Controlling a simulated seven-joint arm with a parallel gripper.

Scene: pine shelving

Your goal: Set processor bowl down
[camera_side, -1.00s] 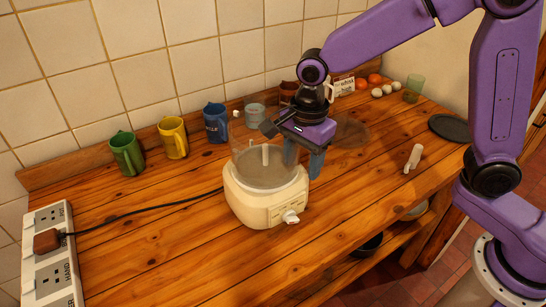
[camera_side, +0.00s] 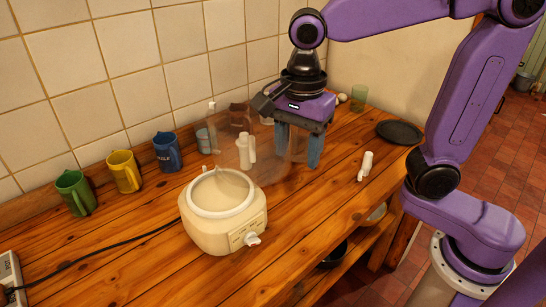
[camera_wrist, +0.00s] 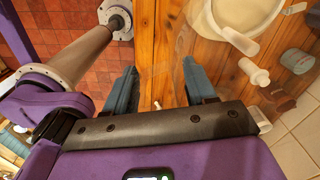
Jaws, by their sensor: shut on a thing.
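The processor bowl (camera_side: 266,152) is clear and hard to make out, with a white post (camera_side: 246,150) showing through it. My gripper (camera_side: 298,158) is shut on it at its right side, both fingers pointing down. The bowl is off the cream processor base (camera_side: 222,212), behind and to the right of it in the side view. I cannot tell the gap between the bowl's bottom and the counter. In the wrist view, the fingers (camera_wrist: 160,90) stand apart, and the bowl's faint wall and white post (camera_wrist: 253,70) show at the right. The base (camera_wrist: 245,15) is at the top right.
Green (camera_side: 76,192), yellow (camera_side: 124,170) and blue (camera_side: 167,151) mugs stand along the tiled wall. A white piece (camera_side: 366,166) and a dark round plate (camera_side: 399,133) lie on the wooden counter (camera_side: 320,205) at the right. The counter in front of my gripper is clear.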

